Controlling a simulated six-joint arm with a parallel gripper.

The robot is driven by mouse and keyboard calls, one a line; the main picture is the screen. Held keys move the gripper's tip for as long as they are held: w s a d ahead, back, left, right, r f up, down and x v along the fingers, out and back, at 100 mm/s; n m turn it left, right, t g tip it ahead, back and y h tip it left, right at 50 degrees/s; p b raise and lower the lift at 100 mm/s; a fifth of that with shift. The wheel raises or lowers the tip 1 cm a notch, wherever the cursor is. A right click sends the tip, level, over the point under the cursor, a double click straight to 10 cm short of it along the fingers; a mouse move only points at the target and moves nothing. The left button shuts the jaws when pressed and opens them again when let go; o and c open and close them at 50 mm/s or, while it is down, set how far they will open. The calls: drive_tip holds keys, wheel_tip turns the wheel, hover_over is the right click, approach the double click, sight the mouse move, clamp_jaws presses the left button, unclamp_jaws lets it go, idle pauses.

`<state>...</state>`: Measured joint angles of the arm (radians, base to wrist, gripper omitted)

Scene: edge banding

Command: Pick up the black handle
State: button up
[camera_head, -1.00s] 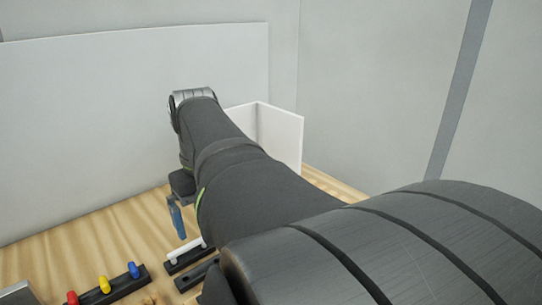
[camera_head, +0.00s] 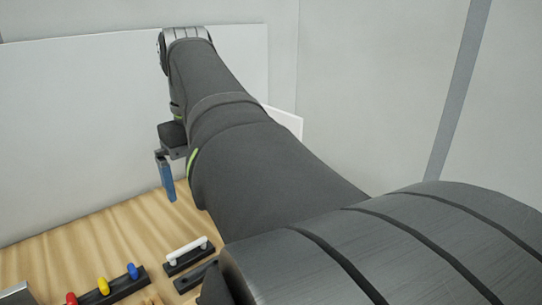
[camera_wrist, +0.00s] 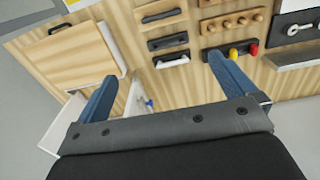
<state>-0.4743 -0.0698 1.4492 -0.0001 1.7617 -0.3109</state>
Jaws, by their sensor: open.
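A black handle (camera_wrist: 168,41) on a dark base plate lies between a white handle (camera_wrist: 172,60) and another dark handle plate (camera_wrist: 160,15) in the wrist view. I cannot tell which one the task means. In the head view the white handle (camera_head: 187,250) shows, with a dark plate (camera_head: 196,275) beside it partly hidden by my arm. My gripper (camera_wrist: 165,85) has its blue fingers wide apart, with nothing between them. In the head view my gripper (camera_head: 166,178) hangs above the wooden table, apart from the handles.
A strip with red, yellow and blue knobs (camera_head: 103,286) lies left of the handles. A wooden panel with a black handle (camera_wrist: 72,58) is at the left of the wrist view. A white panel (camera_head: 285,122) stands behind my arm. The wooden table (camera_head: 100,235) is bare toward the back.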

drive_tip(key=shift+r, duration=0.4)
drive_tip(key=c, duration=1.3)
drive_tip(key=s+a+f+n+t+h, duration=0.2)
drive_tip(key=s+a+f+n, duration=0.1)
drive_tip(key=f+n, duration=0.6)
drive_tip(key=s+a+f+n+t+h, duration=0.1)
drive_tip(key=s+a+f+n, duration=0.15)
drive_tip(key=f+n, duration=0.6)
drive_tip(key=shift+n, duration=0.25)
drive_tip(key=x, duration=1)
drive_tip(key=shift+d+f, duration=0.1)
drive_tip(key=shift+d, duration=0.3)
drive_tip(key=shift+w+x, duration=0.2)
drive_tip(key=shift+x, duration=1.4)
drive_tip(key=shift+w+x, duration=0.15)
drive_tip(key=shift+x, duration=1.45)
